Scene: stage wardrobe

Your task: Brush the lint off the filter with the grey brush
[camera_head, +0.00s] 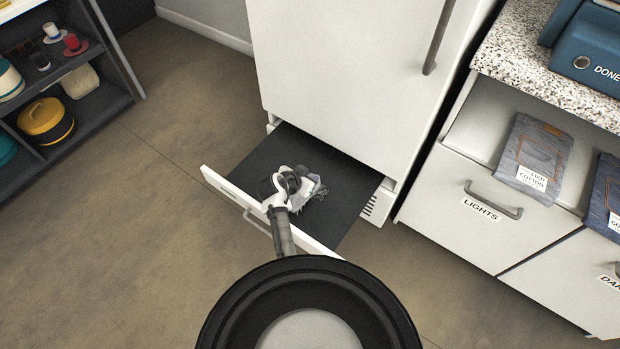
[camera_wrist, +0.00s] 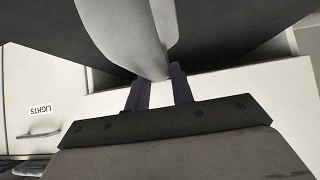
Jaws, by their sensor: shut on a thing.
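My gripper (camera_head: 289,183) is over the open drawer, near its front edge. In the wrist view its two dark fingers (camera_wrist: 160,90) are shut on a smooth pale grey piece (camera_wrist: 125,30), which looks like the grey brush. The brush's far end is out of the wrist picture. In the head view a grey, fuzzy patch (camera_head: 318,189) shows just beyond the gripper; I cannot tell bristles from lint there. The filter appears to be the dark flat panel (camera_head: 345,205) in the drawer. Whether the brush touches it is unclear.
The white drawer front (camera_head: 222,186) stands out below a tall white appliance (camera_head: 340,70). At right are a "LIGHTS" drawer (camera_head: 470,205), folded jeans (camera_head: 538,150) and a speckled counter (camera_head: 545,60) with a blue "DONE" container (camera_head: 590,55). Dark shelves (camera_head: 95,105) stand at left. The floor between is clear.

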